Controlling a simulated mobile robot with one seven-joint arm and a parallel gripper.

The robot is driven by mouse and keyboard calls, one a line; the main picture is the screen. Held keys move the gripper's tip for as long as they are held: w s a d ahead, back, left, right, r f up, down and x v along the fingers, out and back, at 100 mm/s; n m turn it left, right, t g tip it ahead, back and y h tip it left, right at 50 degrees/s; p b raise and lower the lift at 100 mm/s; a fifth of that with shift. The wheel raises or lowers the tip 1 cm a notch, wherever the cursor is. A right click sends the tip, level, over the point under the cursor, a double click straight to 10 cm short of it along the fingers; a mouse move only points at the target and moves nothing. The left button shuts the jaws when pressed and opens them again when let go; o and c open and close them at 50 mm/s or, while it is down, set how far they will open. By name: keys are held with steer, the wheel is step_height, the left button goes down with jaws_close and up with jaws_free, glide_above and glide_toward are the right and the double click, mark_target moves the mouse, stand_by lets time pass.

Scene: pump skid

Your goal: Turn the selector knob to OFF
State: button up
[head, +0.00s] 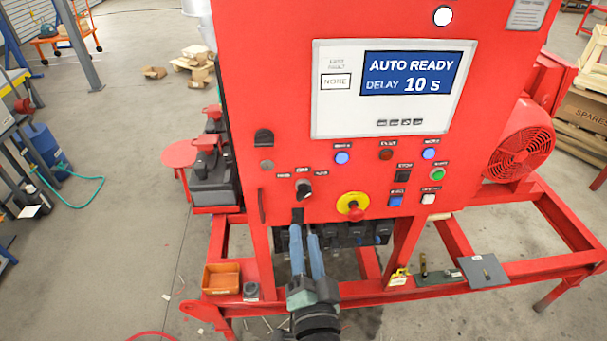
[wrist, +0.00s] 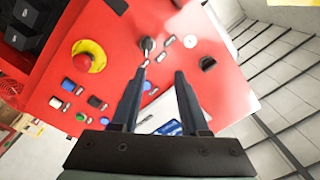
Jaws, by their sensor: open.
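The selector knob (head: 304,189) is black and sits on the red panel, below and left of the display. Small labels stand around it, too blurred to read surely; its handle seems to lean toward the upper right. The display (head: 412,76) reads AUTO READY, DELAY 10 s. My gripper (head: 304,230) is just below the knob in the head view, fingers pointing at the panel. In the wrist view the knob (wrist: 148,45) is just beyond the tip of the left finger. My gripper (wrist: 162,70) is open, with nothing between its fingers.
A red emergency stop on a yellow collar (head: 352,206) is right of the knob. Several buttons and lamps (head: 387,154) fill the panel's right part. A red frame rail (head: 370,293) runs below, bearing an orange bin (head: 221,277) and a grey plate (head: 483,271).

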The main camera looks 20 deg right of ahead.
mark_target(305, 197)
steer(key=shift+m+h, duration=0.3)
steer(key=shift+m, duration=0.1)
steer(key=x, duration=0.4)
steer(key=f+b+x, duration=0.1)
steer(key=x, duration=0.2)
steer(key=d+f+x, duration=0.1)
steer(key=x, duration=0.3)
steer(key=shift+w+d+f+b, duration=0.1)
steer(key=shift+w+d+b, duration=0.05)
steer(key=shift+b, duration=0.2)
jaws_close()
